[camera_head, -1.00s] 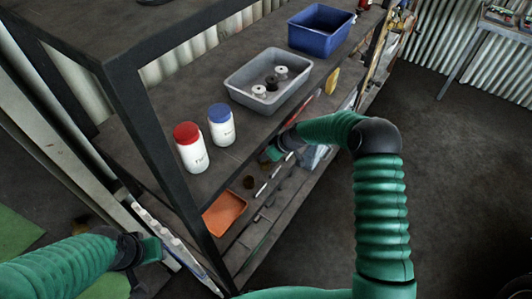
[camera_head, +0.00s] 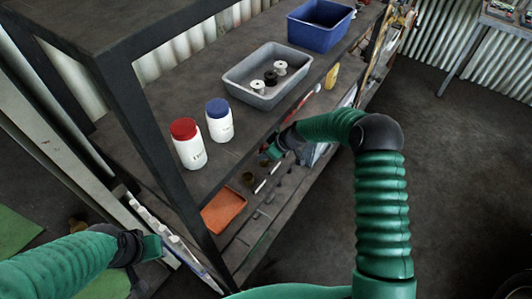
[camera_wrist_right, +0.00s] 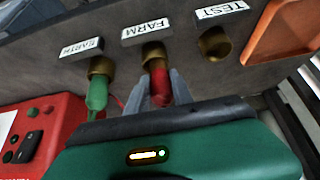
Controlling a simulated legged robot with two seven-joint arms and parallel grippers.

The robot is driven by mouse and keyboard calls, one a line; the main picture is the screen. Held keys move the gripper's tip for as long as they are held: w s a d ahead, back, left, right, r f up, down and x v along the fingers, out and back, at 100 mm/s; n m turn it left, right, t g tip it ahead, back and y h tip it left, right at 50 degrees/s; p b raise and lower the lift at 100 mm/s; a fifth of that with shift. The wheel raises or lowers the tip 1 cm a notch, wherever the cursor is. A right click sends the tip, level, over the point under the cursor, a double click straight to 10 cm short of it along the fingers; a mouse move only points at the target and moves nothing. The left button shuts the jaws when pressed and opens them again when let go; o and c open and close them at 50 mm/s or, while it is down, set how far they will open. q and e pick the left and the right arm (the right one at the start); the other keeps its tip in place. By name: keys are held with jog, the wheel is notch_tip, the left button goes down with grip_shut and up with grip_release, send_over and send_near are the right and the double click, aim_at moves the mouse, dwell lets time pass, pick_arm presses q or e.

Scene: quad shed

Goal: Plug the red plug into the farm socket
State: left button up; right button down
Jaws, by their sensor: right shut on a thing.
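The red plug (camera_wrist_right: 160,88) is held in my right gripper (camera_wrist_right: 158,95), which is shut on it. Its front end meets the brass mouth of the farm socket (camera_wrist_right: 154,56), under the FARM label; how deep it sits is hard to tell. In the head view my right gripper (camera_head: 270,152) is at the shelf's lower front, where the plug is too small to make out. My left gripper (camera_head: 152,248) is low at left, away from the sockets, and its fingers do not show clearly.
A green plug (camera_wrist_right: 97,92) sits at the EARTH socket (camera_wrist_right: 101,67). The TEST socket (camera_wrist_right: 214,43) is empty. A red box (camera_wrist_right: 42,128) stands left, an orange tray (camera_wrist_right: 283,32) right. Above are two bottles (camera_head: 187,147) and a grey tray (camera_head: 240,78).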

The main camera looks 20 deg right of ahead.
jog(key=shift+d, duration=0.1)
dwell(0.3)
jog(key=shift+b, duration=0.4)
jog(key=shift+d+f+b, duration=0.1)
jog(key=shift+f+b, duration=0.55)
jog(key=shift+f, duration=0.05)
jog(key=c, duration=1.4)
grip_release()
jog(key=shift+p+v, duration=2.25)
jog(key=shift+v, duration=3.35)
